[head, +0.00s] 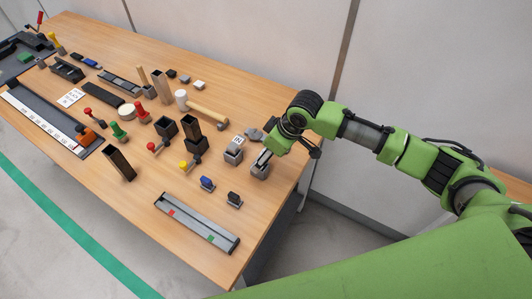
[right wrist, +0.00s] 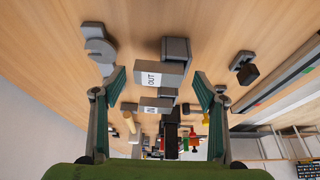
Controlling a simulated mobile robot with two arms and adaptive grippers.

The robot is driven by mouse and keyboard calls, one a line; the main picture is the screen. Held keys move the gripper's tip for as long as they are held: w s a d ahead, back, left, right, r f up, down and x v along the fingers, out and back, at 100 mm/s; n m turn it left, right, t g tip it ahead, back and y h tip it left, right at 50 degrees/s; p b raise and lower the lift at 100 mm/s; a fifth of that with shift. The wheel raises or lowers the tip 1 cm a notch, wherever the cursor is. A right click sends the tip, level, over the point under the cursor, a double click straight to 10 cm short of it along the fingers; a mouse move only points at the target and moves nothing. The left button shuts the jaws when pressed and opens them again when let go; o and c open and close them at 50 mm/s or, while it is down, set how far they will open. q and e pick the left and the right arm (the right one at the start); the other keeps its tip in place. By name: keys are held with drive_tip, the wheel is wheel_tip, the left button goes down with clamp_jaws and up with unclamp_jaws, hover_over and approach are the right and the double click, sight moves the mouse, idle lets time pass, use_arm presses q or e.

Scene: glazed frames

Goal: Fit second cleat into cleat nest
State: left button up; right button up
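My right gripper (head: 262,160) hangs over a grey block (head: 260,171) near the bench's right edge. In the right wrist view the gripper (right wrist: 158,88) is open, its fingers wide apart. The grey block's white OUT label (right wrist: 153,79) shows between them; I see no grip on it. A second grey block (head: 233,156) stands behind it; its label (right wrist: 150,109) reads IN. I cannot tell for certain which pieces are the cleats or the nest. Small blue-topped (head: 207,183) and black-topped (head: 234,198) pieces stand to the left. My left gripper is not in view.
A grey channel (head: 190,218) with red and green marks lies along the front edge. A dark grey round piece (head: 254,134) lies behind the blocks. A mallet (head: 207,113), dark open boxes (head: 190,128) and several coloured-handled tools crowd the middle. Bare wood surrounds the channel.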

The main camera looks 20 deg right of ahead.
drive_tip(key=shift+r, duration=0.15)
drive_tip(key=v, duration=1.1)
drive_tip(key=shift+d+r, duration=0.15)
drive_tip(key=shift+r, duration=0.2)
drive_tip(key=shift+s, duration=0.1)
